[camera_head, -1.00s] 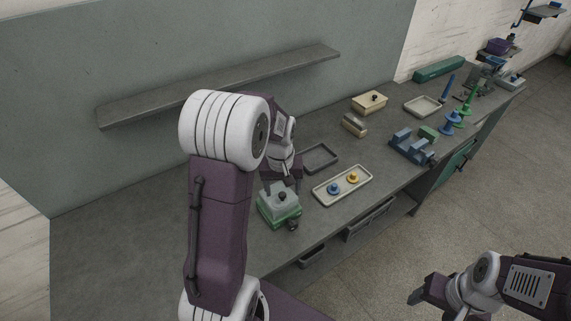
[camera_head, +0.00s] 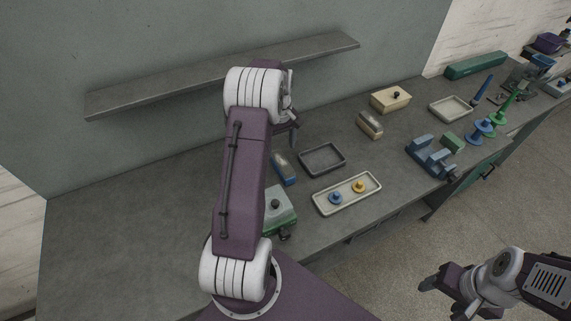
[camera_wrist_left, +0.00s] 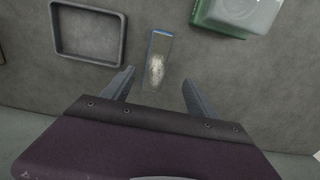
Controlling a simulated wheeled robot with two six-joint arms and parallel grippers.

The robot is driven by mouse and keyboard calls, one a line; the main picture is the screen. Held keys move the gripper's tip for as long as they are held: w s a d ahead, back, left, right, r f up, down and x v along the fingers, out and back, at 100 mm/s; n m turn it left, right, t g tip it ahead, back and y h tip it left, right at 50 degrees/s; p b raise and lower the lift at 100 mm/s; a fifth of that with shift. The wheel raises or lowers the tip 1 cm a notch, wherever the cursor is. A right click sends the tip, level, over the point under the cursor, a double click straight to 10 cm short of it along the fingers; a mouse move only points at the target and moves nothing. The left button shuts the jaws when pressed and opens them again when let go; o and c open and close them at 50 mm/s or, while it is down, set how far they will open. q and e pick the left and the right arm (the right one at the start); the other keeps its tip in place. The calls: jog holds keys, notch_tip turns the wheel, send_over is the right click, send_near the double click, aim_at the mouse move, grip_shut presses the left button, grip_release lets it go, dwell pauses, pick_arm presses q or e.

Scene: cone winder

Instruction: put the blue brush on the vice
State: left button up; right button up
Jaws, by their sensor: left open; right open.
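The blue brush (camera_head: 284,168) lies on the bench left of the dark tray, partly hidden by my left arm. In the left wrist view the brush (camera_wrist_left: 158,62) shows a blue end and pale bristles. My left gripper (camera_head: 291,137) is open and empty above the bench near the brush. In the left wrist view its fingers (camera_wrist_left: 157,85) stand apart, with the brush just beyond the gap between them. The blue vice (camera_head: 430,158) stands near the bench's front edge at the right. My right gripper (camera_head: 432,284) is open and empty, off the bench at lower right.
A dark empty tray (camera_head: 322,159) and a pale tray (camera_head: 328,208) with blue and yellow knobs lie between brush and vice. A green-based box (camera_head: 281,223) is close by. A beige brush-like block (camera_head: 370,124), lidded box (camera_head: 391,99) and green block (camera_head: 452,142) stand further right.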

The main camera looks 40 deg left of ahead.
aim_at(282, 162)
pick_arm(q)
jog(key=shift+s+f, duration=0.35)
jog(key=shift+f, duration=0.3)
jog(key=shift+w+f+p, duration=0.15)
jog(key=shift+w+f, duration=0.3)
jog(key=shift+f, duration=0.15)
jog(key=shift+w+f+p, duration=0.15)
jog(key=shift+w+f, duration=0.25)
jog(key=shift+f, duration=0.2)
jog(key=f, duration=0.2)
jog(key=f+p, duration=0.1)
jog(key=f, duration=0.1)
jog(key=shift+s+d+f, duration=0.1)
jog(key=shift+s, duration=0.2)
jog(key=shift+w+f, duration=0.1)
jog(key=shift+w, duration=0.1)
jog(key=c, duration=1)
grip_shut()
pick_arm(e)
jog(key=shift+w+a+r, duration=0.1)
jog(key=shift+w+r, duration=0.15)
jog(key=shift+r, duration=0.6)
